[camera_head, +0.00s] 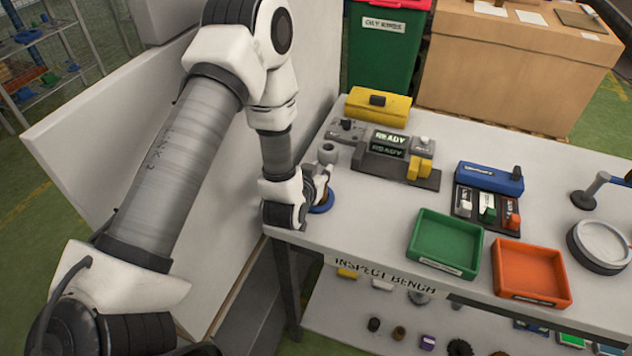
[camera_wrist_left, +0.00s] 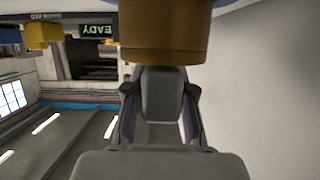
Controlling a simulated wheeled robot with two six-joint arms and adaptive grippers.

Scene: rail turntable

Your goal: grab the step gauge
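A small yellow stepped block (camera_head: 418,169) stands at the right end of the dark base under the READY displays; it may be the step gauge, but no label confirms this. A yellow block also shows in the left wrist view (camera_wrist_left: 42,36). My left gripper (camera_head: 323,188) is at the bench's left edge, away from the yellow block. It is beside a small brownish item on a blue round base (camera_head: 322,203). In the left wrist view a brown cylinder (camera_wrist_left: 163,42) is at the fingertips (camera_wrist_left: 163,72). Whether the fingers grip it is hidden. My right gripper is out of view.
The READY display unit (camera_head: 388,143) and a yellow case (camera_head: 378,106) stand at the back. A blue-backed block rack (camera_head: 488,190), a green tray (camera_head: 446,243), an orange tray (camera_head: 531,272) and a round stand (camera_head: 600,245) stand right. A pale panel borders the bench's left.

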